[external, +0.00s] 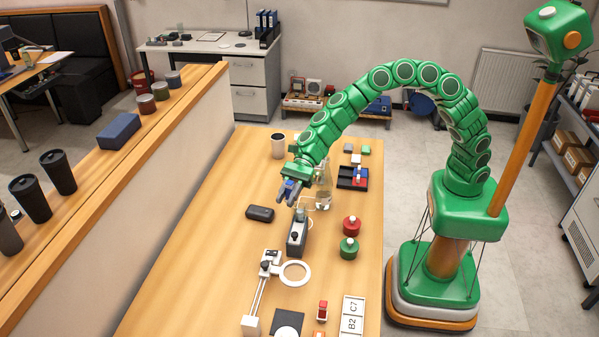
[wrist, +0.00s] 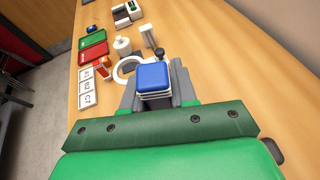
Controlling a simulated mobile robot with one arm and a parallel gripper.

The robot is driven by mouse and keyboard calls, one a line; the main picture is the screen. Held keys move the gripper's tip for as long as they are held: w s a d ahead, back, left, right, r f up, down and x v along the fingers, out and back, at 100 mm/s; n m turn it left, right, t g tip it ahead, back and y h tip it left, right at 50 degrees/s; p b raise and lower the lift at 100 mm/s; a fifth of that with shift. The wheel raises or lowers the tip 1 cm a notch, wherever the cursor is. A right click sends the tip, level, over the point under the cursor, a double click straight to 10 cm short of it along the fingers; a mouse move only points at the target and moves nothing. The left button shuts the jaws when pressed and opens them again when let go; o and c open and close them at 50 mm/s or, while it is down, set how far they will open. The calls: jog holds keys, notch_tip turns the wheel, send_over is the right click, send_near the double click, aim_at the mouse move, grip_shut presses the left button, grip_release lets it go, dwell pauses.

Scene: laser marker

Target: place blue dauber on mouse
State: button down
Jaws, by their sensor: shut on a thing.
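The blue dauber (wrist: 153,77), a small block with a blue top and pale layers below, is between the fingers of my gripper (wrist: 158,88) in the wrist view. In the external view my gripper (external: 289,195) is shut on it above the table, and a bit of blue (external: 290,185) shows at the jaws. A dark rounded object (external: 260,213), which looks like the mouse, lies on the table to the left of and below my gripper in the external view. They are apart.
Red (external: 351,226) and green (external: 349,248) pots are to the right. A white ring (external: 295,273) lies nearer the front. The table's left side is clear.

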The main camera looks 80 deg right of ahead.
jog(key=m+t, duration=0.1)
jog(key=t, duration=0.1)
send_over(257, 212)
jog(key=shift+g+h, duration=0.3)
jog(key=shift+h, duration=0.1)
jog(key=shift+a+f, duration=0.15)
jog(key=shift+f, duration=7.3)
jog(key=shift+f, duration=0.15)
jog(key=c, duration=0.9)
grip_release()
jog(key=shift+r, duration=0.2)
jog(key=v, duration=1.2)
